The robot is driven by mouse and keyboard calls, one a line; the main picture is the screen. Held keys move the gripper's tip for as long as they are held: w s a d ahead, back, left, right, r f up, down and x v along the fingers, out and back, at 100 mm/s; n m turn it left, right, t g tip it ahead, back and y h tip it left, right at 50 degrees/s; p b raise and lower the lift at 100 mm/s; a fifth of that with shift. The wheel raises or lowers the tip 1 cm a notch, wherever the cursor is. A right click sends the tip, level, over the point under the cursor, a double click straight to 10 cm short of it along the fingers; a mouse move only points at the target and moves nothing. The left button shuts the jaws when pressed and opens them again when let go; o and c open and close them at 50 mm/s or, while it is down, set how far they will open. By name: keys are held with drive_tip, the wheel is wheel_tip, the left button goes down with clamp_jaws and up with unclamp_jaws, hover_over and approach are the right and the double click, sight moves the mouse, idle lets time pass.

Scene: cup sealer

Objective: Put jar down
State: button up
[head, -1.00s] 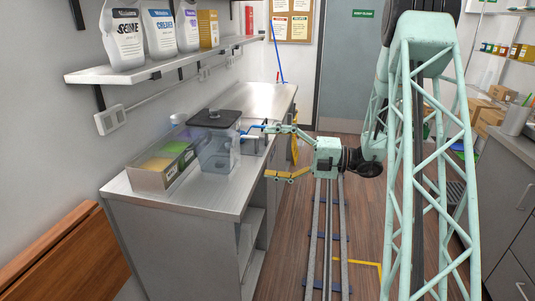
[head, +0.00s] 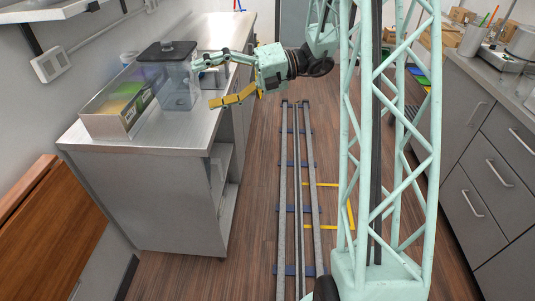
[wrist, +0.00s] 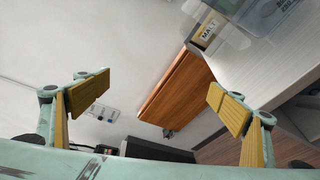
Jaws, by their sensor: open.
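The jar (head: 178,84) is a clear, square-sided container with a black lid. It stands upright on the steel counter (head: 150,139) in the head view. My gripper (head: 205,84) is open, with its fingers spread wide, just right of the jar. One finger is up near the jar's right side and the other, with a yellow pad, is lower near the counter's edge. In the wrist view nothing sits between my finger pads (wrist: 160,88). A clear container shows at the top right there, but I cannot tell whether it is the jar.
A clear-lidded bin (head: 115,115) stands left of the jar, with a MALT label (wrist: 209,30) showing in the wrist view. A brown wooden panel (head: 45,220) is at the lower left. Floor rails (head: 300,190) run alongside the counter. Grey drawers (head: 480,165) stand on the right.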

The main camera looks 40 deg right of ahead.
drive_tip(key=s+a+r+n+g+h, duration=0.2)
drive_tip(key=s+a+n+g, duration=0.1)
drive_tip(key=s+a+n, duration=0.5)
drive_tip(key=s+a+r+n+g+h, duration=0.25)
drive_tip(key=s+a+n, duration=0.25)
drive_tip(key=s, duration=0.4)
drive_tip(key=s+d+r+n+t+h, duration=0.1)
drive_tip(key=s+d+n+h, duration=0.1)
drive_tip(key=s+n, duration=0.6)
drive_tip(key=s+d+r+n+t+h, duration=0.1)
drive_tip(key=s+n+h, duration=0.4)
drive_tip(key=s+n, duration=0.2)
drive_tip(key=s+d+r+n+t+h, duration=0.1)
drive_tip(key=s+d+n+h, duration=0.1)
drive_tip(key=s+n, duration=0.6)
drive_tip(key=shift+s+d+r+n+h, duration=0.25)
drive_tip(key=shift+s+d+n+h, duration=0.15)
drive_tip(key=shift+h, duration=0.25)
